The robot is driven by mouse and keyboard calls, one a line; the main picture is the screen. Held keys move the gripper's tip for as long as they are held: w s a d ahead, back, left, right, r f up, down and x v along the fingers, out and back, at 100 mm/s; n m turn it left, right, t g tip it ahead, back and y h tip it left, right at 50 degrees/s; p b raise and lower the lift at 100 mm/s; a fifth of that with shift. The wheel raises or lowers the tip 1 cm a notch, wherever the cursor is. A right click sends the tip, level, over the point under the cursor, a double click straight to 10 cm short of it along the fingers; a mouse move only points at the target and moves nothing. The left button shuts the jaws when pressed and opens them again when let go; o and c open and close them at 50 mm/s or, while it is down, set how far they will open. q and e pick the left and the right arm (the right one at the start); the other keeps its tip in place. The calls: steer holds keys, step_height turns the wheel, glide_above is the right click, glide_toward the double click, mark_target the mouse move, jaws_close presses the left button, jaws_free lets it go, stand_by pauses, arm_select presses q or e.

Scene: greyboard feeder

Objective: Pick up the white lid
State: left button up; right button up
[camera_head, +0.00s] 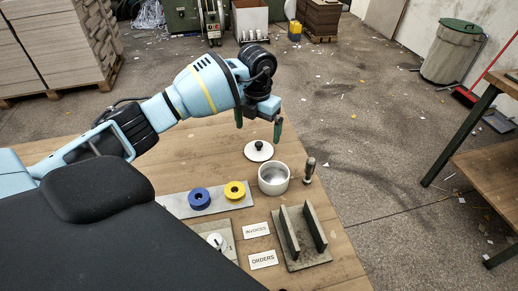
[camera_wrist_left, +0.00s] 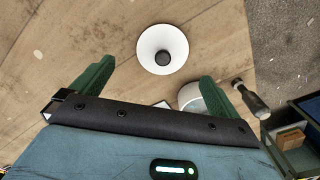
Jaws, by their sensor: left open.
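The white lid (camera_head: 259,151) with a black knob lies flat on the wooden table, just behind the white pot (camera_head: 273,178). In the left wrist view the lid (camera_wrist_left: 163,49) shows beyond the fingertips, between their lines. My left gripper (camera_head: 259,122) is above the table over the lid's area, its green fingers pointing down, apart and empty. The fingers also show in the left wrist view (camera_wrist_left: 158,80). The pot (camera_wrist_left: 192,97) is partly hidden behind a finger there. My right gripper is not in view.
A dark-handled tool (camera_head: 309,170) stands right of the pot. A slotted stand (camera_head: 308,252) and cards marked INVOICES (camera_head: 256,230) and ORDERS (camera_head: 263,260) are nearer. The table left of the lid is clear.

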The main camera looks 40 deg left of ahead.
mark_target(259, 143)
arm_select(q)
steer(key=shift+w+d+f, duration=0.1)
steer(key=shift+f, duration=1.5)
steer(key=shift+d+f, duration=0.1)
steer(key=shift+f, duration=1.45)
steer(key=c, duration=1)
